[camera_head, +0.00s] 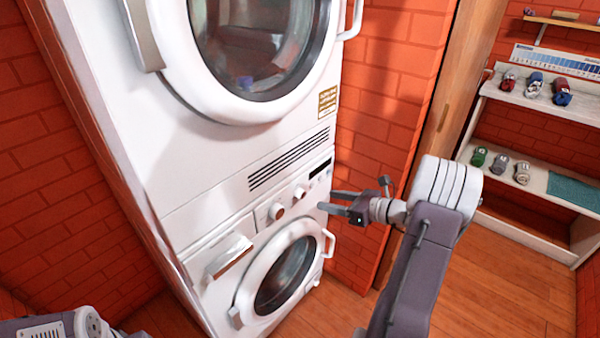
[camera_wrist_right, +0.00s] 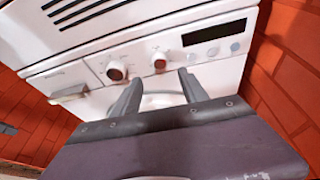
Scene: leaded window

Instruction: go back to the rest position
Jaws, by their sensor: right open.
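My right gripper (camera_head: 328,201) is open and empty. It points left toward the front of the lower white machine (camera_head: 225,236), level with its control panel. In the right wrist view its two fingers (camera_wrist_right: 160,78) are spread, with the panel's knobs (camera_wrist_right: 118,70) and dark display (camera_wrist_right: 214,31) beyond them. No contact with the machine can be made out. Part of my left arm (camera_head: 50,328) shows at the bottom left corner; its gripper is not visible.
The upper machine (camera_head: 190,175) has a large round door (camera_head: 262,45). The lower round door (camera_head: 285,275) looks closed. Shelves (camera_head: 535,100) with rolled cloths stand at the right, beyond a wooden door frame (camera_head: 455,100). The wooden floor (camera_head: 480,290) is clear there.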

